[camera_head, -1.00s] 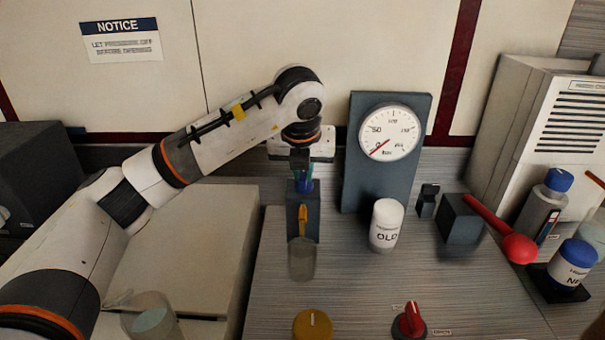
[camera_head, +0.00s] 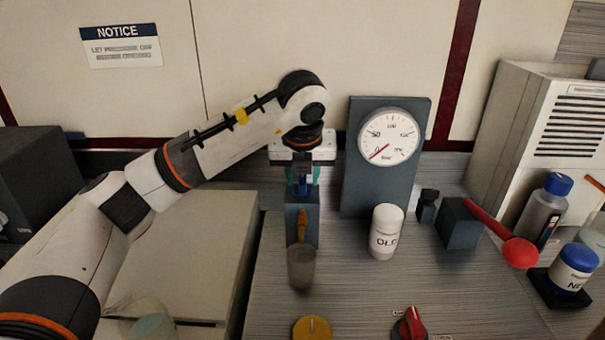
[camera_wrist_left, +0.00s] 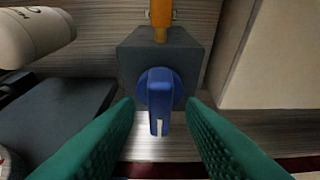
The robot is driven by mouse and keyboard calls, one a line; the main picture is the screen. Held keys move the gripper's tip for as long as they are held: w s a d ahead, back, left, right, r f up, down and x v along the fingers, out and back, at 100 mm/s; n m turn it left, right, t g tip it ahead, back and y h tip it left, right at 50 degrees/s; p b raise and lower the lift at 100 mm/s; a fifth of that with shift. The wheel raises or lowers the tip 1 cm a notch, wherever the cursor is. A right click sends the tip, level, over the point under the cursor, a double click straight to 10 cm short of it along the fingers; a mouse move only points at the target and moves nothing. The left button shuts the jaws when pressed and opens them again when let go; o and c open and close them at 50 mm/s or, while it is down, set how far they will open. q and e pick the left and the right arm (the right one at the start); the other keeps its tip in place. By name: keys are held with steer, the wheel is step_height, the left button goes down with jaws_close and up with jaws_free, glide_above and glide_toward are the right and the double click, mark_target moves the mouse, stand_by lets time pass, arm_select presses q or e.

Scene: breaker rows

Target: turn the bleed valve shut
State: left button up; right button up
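A blue valve knob (camera_wrist_left: 159,90) with a lever-shaped grip sits on top of a dark grey block (camera_wrist_left: 190,55). Its white-marked end points to the bottom of the left wrist view. An orange spout (camera_wrist_left: 160,18) leaves the block on the opposite side. In the head view the knob (camera_head: 303,188) is partly hidden by my left gripper (camera_head: 303,178). My left gripper (camera_wrist_left: 161,105) is open, its green fingers either side of the knob's grip with a gap on both sides. My right gripper is not in view.
A cup (camera_head: 301,268) stands below the spout. A gauge panel (camera_head: 362,190), a white "OLD" canister (camera_head: 385,232) and a block with a red-knobbed lever (camera_head: 520,252) stand to the right. Yellow (camera_head: 312,328) and red (camera_head: 411,325) knobs are in front.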

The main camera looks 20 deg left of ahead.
arm_select(q)
steer(key=v, duration=1.2)
